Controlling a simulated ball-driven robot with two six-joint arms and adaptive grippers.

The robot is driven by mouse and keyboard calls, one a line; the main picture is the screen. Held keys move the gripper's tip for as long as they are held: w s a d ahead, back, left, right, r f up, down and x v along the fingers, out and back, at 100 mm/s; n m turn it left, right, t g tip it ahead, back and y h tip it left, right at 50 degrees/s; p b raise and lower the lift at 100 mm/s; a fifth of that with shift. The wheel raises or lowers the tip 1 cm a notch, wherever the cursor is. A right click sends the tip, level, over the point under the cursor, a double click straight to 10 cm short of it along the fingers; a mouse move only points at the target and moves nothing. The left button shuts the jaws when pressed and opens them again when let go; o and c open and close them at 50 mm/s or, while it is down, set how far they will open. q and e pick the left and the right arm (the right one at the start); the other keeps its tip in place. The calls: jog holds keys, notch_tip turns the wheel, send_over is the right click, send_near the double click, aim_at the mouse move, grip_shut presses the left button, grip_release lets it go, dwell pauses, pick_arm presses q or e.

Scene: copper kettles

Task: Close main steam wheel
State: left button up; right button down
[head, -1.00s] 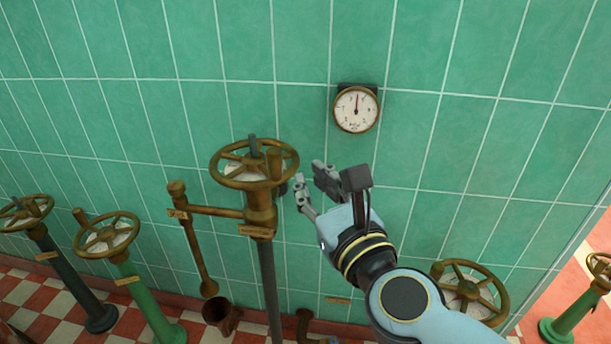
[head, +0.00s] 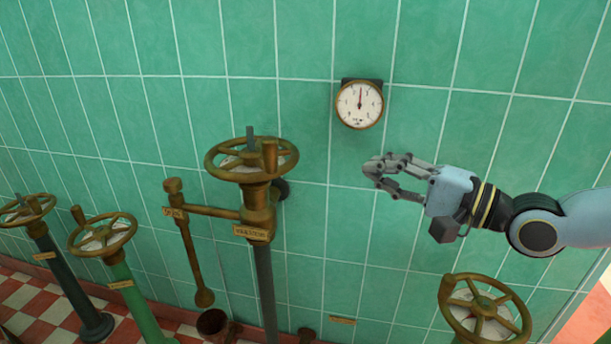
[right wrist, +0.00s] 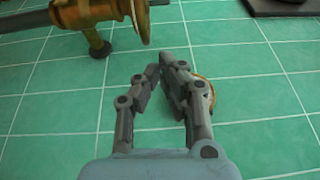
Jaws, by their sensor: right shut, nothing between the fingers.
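A brass handwheel (head: 251,160) with an upright knob on its rim tops the tall dark pipe (head: 265,290) left of centre in the head view. The plate under it is too small to read with certainty, so I cannot confirm that it is the main steam wheel. Part of its brass valve body and rim (right wrist: 141,20) shows at the top of the right wrist view. My right gripper (head: 374,172) is to the right of this wheel, apart from it, shut and empty. It also shows in the right wrist view (right wrist: 162,68). My left gripper is not in view.
A round gauge (head: 359,104) hangs on the green tiled wall above my right gripper. Two lower wheels (head: 103,233) (head: 27,210) stand at left, another wheel (head: 485,310) at lower right. A side pipe with a lever (head: 192,235) is left of the tall wheel.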

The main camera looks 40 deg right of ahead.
jog(key=w+a+b, duration=0.6)
jog(key=w+a, duration=0.1)
jog(key=w, duration=0.4)
jog(key=shift+a+f+n+y+b, duration=0.15)
jog(key=shift+f+n+y+b, duration=0.15)
jog(key=shift+f+n, duration=0.15)
